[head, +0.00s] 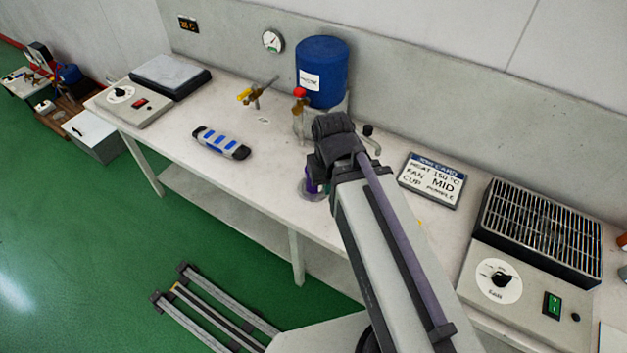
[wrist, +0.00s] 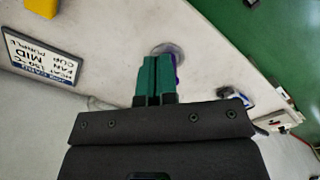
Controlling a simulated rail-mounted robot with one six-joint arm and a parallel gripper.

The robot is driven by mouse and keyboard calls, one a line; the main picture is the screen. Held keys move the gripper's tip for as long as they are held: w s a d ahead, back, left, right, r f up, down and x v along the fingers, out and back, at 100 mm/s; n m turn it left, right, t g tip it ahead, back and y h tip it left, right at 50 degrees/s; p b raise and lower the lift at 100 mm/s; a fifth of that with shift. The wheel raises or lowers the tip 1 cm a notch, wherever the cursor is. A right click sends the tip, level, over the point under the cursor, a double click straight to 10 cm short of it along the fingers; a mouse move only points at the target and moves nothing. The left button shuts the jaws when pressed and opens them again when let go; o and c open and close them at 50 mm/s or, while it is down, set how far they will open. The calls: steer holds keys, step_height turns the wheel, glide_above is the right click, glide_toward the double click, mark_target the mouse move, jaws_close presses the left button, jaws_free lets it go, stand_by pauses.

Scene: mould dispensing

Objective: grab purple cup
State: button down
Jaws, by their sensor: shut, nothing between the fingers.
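The purple cup (head: 311,181) shows only in part in the head view, mostly hidden behind my arm. It is by a round grey disc (head: 309,194) on the white bench. In the wrist view a sliver of purple (wrist: 177,62) shows just right of my fingertips, in front of the disc (wrist: 168,48). My gripper (wrist: 157,59) has teal fingers that are shut together and empty. The fingers overlap the cup in the wrist view; whether they touch it I cannot tell.
A job card (head: 433,180) reading "CUP PURPLE" lies right of my arm. A blue drum (head: 322,72) with a red-topped valve (head: 299,93) stands behind. A grilled heater (head: 538,230) stands right. The bench's front edge is close.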

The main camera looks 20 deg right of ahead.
steer(key=c, duration=1.9)
jaws_free()
steer(key=o, duration=1.7)
